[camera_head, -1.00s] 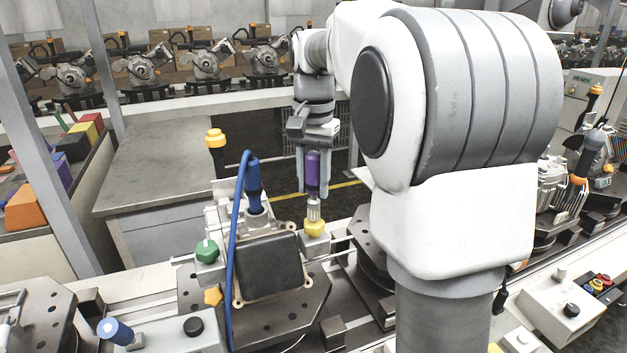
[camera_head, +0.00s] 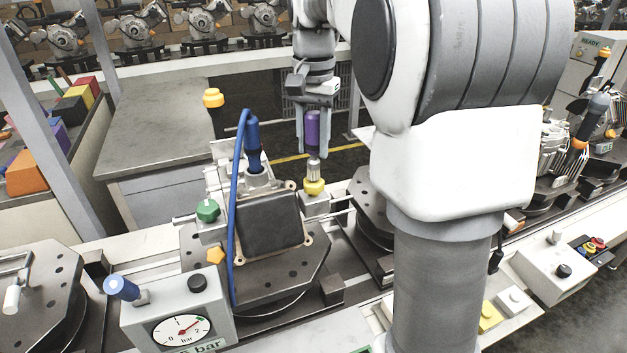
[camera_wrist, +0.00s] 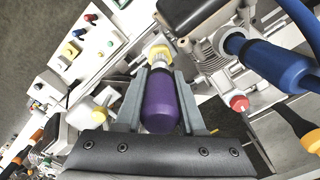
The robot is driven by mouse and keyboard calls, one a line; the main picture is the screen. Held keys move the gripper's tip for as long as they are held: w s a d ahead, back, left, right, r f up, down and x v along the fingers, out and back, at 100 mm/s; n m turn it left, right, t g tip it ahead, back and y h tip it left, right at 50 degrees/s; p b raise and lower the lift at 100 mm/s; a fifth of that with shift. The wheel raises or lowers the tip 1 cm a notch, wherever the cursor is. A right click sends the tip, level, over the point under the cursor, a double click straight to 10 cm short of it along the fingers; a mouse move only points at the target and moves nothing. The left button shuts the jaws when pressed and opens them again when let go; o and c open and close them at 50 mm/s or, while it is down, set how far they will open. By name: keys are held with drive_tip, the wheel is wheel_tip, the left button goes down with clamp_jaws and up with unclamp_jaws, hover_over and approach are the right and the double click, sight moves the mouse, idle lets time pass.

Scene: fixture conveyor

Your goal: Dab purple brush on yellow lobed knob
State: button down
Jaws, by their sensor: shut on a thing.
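The purple brush (camera_head: 312,128) is upright in my gripper (camera_head: 312,146), with its pale metal collar (camera_head: 314,168) pointing down. The wrist view shows the purple handle (camera_wrist: 160,104) between the two grey fingers. A yellow knob (camera_head: 314,187) is directly below the brush on a light block of the fixture; it also shows beyond the brush end in the wrist view (camera_wrist: 159,51). The brush end meets or nearly meets this knob; I cannot tell if they touch. The bristles are not clear. A separate orange-yellow star-shaped knob (camera_head: 215,256) is lower left.
A blue handle (camera_head: 253,140) with a looping blue cable (camera_head: 235,210) stands close left of the brush. A green knob (camera_head: 207,210) sits farther left. A pressure gauge box (camera_head: 180,315) is in front. The grey bench top (camera_head: 175,135) behind is mostly clear.

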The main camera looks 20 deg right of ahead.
sight(313, 113)
drive_tip(key=shift+f, duration=0.4)
drive_tip(key=shift+r, duration=0.15)
idle(0.6)
wheel_tip(313, 113, up, 7)
drive_tip(key=p, duration=0.6)
